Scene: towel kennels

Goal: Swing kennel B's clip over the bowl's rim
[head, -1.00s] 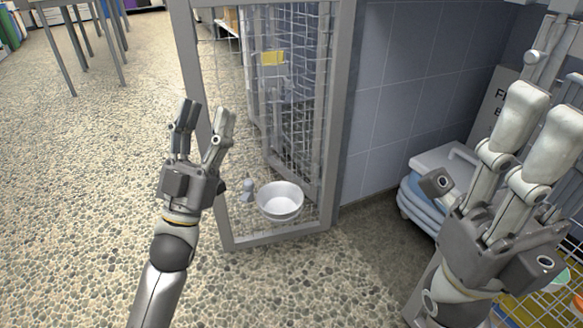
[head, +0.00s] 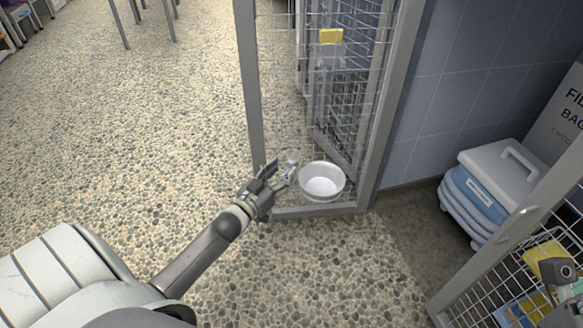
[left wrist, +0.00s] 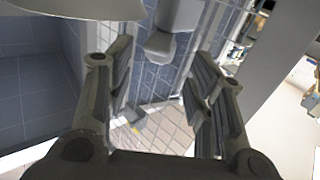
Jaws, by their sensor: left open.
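The white bowl (head: 321,181) is at the bottom of the wire kennel door (head: 330,110), near its lower rail. The small grey clip (head: 291,164) is just left of the bowl, apart from its rim as far as I can tell. My left gripper (head: 277,177) is open at the clip, reaching in from the lower left. In the left wrist view, the open fingers (left wrist: 160,95) frame a grey piece (left wrist: 165,35) that looks like the clip, and the pale bowl (left wrist: 75,8) shows at the top left.
A yellow tag (head: 331,36) hangs on the wire door; its letter is unreadable. A white-lidded blue bin (head: 485,192) stands by the tiled wall (head: 440,100) at right. Another wire panel (head: 490,270) is at lower right.

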